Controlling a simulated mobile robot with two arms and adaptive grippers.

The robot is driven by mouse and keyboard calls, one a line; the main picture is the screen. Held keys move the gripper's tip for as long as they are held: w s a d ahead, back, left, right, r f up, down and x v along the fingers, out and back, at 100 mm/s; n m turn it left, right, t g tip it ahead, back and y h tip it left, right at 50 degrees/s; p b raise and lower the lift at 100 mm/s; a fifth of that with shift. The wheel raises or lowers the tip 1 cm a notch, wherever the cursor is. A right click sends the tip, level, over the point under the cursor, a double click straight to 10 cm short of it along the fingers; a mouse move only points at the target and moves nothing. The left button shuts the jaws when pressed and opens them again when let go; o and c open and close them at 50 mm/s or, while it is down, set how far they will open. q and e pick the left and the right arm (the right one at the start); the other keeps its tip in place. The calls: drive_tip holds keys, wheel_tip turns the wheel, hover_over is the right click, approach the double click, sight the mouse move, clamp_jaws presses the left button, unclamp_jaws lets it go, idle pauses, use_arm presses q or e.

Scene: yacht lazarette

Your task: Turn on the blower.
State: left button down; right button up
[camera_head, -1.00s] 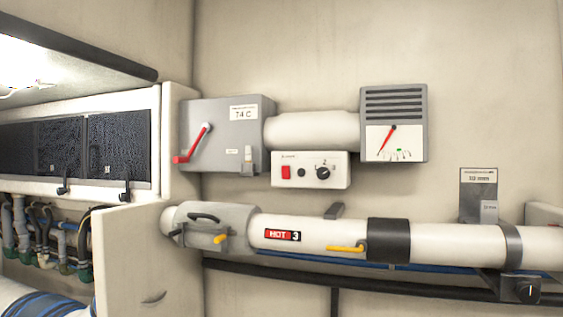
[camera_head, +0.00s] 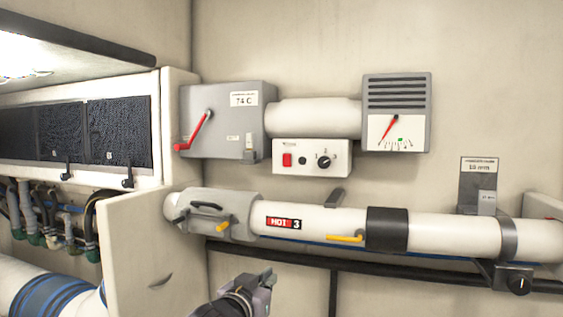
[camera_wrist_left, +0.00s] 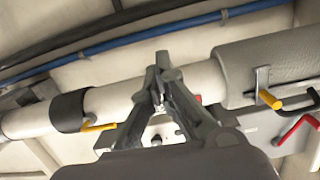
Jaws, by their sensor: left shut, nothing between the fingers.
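The white control box (camera_head: 311,145) on the wall carries a red rocker switch (camera_head: 287,159), a small dark round part (camera_head: 302,160) and a black knob (camera_head: 324,161). A label on it is too small to read. To its right a grey vented unit (camera_head: 396,95) has a dial with a red needle (camera_head: 390,126). My left gripper (camera_head: 268,278) is low in the head view, below the white pipe and the control box, touching neither. In the left wrist view its fingertips (camera_wrist_left: 162,62) are together and empty, in front of the pipe. My right gripper is not in view.
A grey box (camera_head: 228,115) with a red lever (camera_head: 200,130) is left of the control box. Below runs a white pipe (camera_head: 335,220) marked HOT 3, with yellow handles (camera_head: 345,238). A cabinet (camera_head: 140,240) and hoses stand at left.

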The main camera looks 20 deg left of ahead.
sight(285, 158)
use_arm(q)
wheel_tip(285, 158, up, 21)
drive_tip(key=w+a+t, duration=0.1)
drive_tip(key=a+t, duration=0.1)
drive_tip(key=t, duration=0.2)
drive_tip(key=shift+f+n, duration=0.15)
drive_tip(key=shift+n, duration=0.15)
drive_tip(key=shift+w, duration=0.15)
drive_tip(key=w+r+p, duration=0.1)
drive_tip(key=w+p, duration=0.1)
drive_tip(key=w, duration=0.2)
drive_tip(key=w+r+p, duration=0.1)
drive_tip(key=w+p, duration=0.2)
drive_tip(key=w, duration=0.1)
drive_tip(key=w+r+p, duration=0.1)
drive_tip(key=w+p, duration=0.1)
drive_tip(key=w, duration=0.2)
drive_tip(key=shift+w+d+p, duration=0.1)
drive_tip(key=shift+d+p, duration=0.15)
drive_tip(key=shift+p, duration=0.05)
drive_tip(key=shift+w+p, duration=0.3)
drive_tip(key=shift+w, duration=0.4)
drive_tip(key=shift+d, duration=0.1)
